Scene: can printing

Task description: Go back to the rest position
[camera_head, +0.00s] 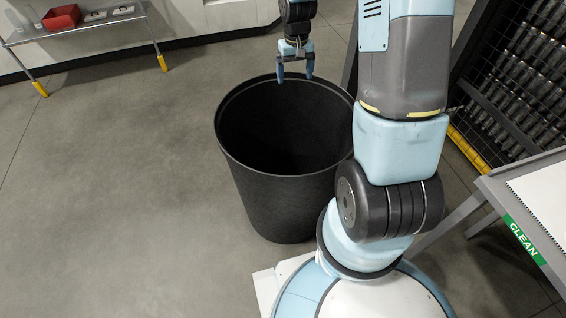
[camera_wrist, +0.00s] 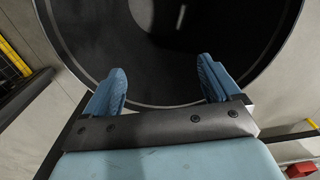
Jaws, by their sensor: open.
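My gripper (camera_head: 295,76) hangs pointing down over the far part of a large black bin (camera_head: 275,195) in the head view. Its two blue fingers are apart with nothing between them. In the wrist view my gripper (camera_wrist: 162,85) is also open and empty, with the dark bin (camera_wrist: 165,50) beyond the fingertips. Nothing can be made out inside the bin except a faint pale streak in the wrist view.
A table with a green CLEAN label (camera_head: 524,240) stands at the right. A dark mesh rack (camera_head: 515,85) is behind it. A metal shelf with a red box (camera_head: 62,17) is at the far left. The floor (camera_head: 110,190) left of the bin is clear.

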